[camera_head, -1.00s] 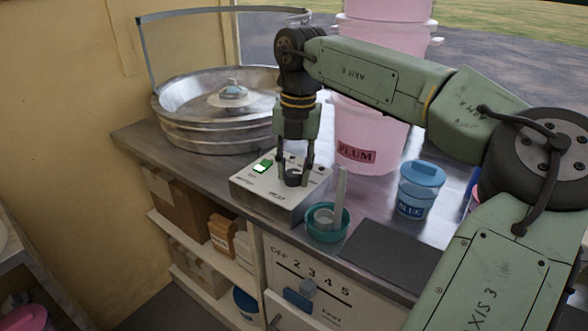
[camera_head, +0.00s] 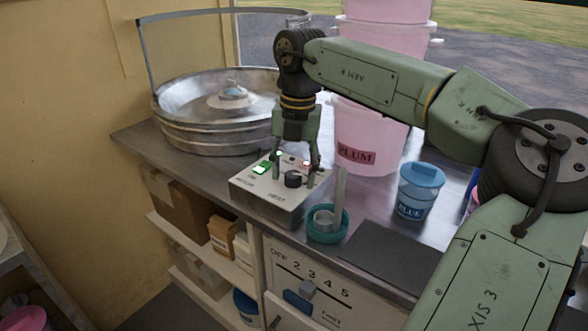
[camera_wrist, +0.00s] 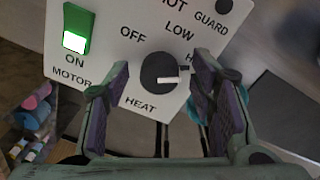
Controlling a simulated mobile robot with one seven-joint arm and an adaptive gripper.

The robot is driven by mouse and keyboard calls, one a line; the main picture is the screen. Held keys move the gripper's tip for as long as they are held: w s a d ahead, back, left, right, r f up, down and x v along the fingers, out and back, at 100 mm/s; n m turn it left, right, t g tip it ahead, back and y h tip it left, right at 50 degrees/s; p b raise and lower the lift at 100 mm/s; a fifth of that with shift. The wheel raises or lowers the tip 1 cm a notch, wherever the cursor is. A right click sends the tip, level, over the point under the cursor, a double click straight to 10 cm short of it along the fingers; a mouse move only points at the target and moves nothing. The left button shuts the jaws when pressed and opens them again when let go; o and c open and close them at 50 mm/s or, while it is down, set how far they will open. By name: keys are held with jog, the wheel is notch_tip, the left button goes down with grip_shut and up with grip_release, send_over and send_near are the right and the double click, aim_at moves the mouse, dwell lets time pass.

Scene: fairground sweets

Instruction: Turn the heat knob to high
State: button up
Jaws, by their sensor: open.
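The black heat knob (camera_head: 292,180) sits on top of a pale metal control box (camera_head: 262,199). In the wrist view the knob (camera_wrist: 152,66) has a white pointer aimed to the right, toward a label starting with "H" that is partly hidden by a finger. "OFF" is at its upper left, "LOW" at its upper right and "HEAT" below. My gripper (camera_head: 295,176) is open, with one finger on each side of the knob; in the wrist view (camera_wrist: 160,75) gaps show between both fingers and the knob. The green motor switch (camera_wrist: 76,30) is beside "ON".
A round metal pan (camera_head: 190,128) stands behind the box to the left. A teal bowl (camera_head: 327,236) with a stick stands close at its right. A blue-lidded tub (camera_head: 419,195), a pink PLUM bucket (camera_head: 372,140) and a dark mat (camera_head: 385,252) are farther right.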

aim_at(297, 174)
notch_tip(297, 174, up, 12)
jog(key=shift+d, duration=0.3)
jog(key=shift+s, duration=0.1)
dwell(0.4)
